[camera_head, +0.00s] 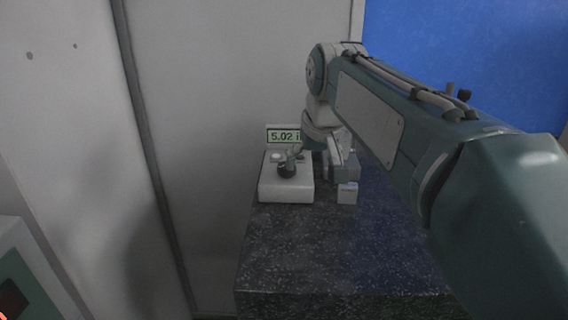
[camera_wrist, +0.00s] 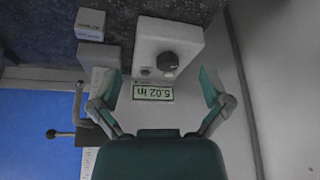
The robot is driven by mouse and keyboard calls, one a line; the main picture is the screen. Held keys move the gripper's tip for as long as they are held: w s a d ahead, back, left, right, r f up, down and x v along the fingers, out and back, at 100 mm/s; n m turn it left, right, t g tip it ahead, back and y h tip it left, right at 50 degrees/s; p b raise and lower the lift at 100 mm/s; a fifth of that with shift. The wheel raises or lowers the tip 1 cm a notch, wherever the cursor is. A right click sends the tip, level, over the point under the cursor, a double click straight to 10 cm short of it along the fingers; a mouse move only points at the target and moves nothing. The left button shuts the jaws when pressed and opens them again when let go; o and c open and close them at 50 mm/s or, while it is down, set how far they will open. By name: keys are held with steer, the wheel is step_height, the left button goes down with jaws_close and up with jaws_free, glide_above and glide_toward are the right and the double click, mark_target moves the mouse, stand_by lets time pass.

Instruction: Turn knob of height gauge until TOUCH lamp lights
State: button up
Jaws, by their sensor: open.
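The height gauge's pale control box (camera_head: 285,190) stands on a dark speckled table. Its dark round knob (camera_head: 287,170) is on top, and the display (camera_head: 283,136) behind it reads 5.02, its right end hidden by my arm. The wrist view shows the knob (camera_wrist: 168,61) and the display (camera_wrist: 153,93) upside down, reading 5.02 in. Small round fittings (camera_wrist: 146,72) sit between knob and display; I cannot tell which is the TOUCH lamp, and none clearly glows. My gripper (camera_wrist: 160,75) is open, its teal fingers spread either side of the box's display end, apart from the knob.
A small pale labelled block (camera_head: 347,193) stands right of the control box, with a grey block behind it. A dark-ended handle (camera_wrist: 62,133) shows at left in the wrist view. Grey wall panels (camera_head: 200,110) rise close behind and left. The front of the table (camera_head: 330,255) is clear.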

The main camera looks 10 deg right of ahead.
steer(key=w+a+r, duration=0.2)
steer(key=w, duration=0.8)
steer(key=x, duration=1)
steer(key=shift+s+a+f, duration=0.1)
steer(key=shift+s+f, duration=0.2)
steer(key=shift+f, duration=0.2)
steer(key=c, duration=1.2)
